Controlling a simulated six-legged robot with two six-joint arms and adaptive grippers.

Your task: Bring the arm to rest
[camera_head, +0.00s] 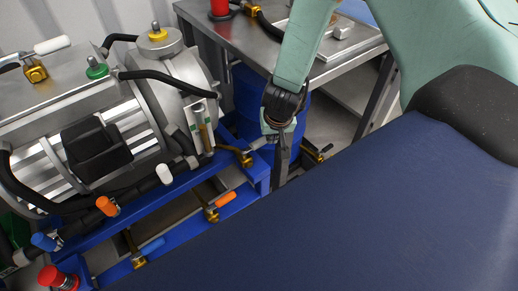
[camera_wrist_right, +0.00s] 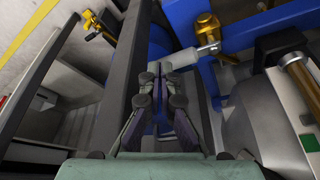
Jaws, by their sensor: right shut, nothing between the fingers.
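My right arm, pale green, comes down from the top right in the head view. Its gripper (camera_head: 281,158) hangs between the drive unit's blue frame and the metal workbench. In the wrist view the gripper's fingers (camera_wrist_right: 161,72) are shut with nothing between them. A brass valve with a white handle (camera_head: 258,143) is close to the left of the gripper; the handle also shows just beyond the fingertips in the wrist view (camera_wrist_right: 190,57). I cannot tell whether they touch. My left gripper is not in view.
The grey drive unit (camera_head: 150,90) sits on a blue frame (camera_head: 165,200) with several valves with white, orange and blue handles. A metal workbench (camera_head: 240,40) stands behind, with a blue drum (camera_head: 250,92) under it. Another brass valve (camera_head: 317,153) is right of the gripper.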

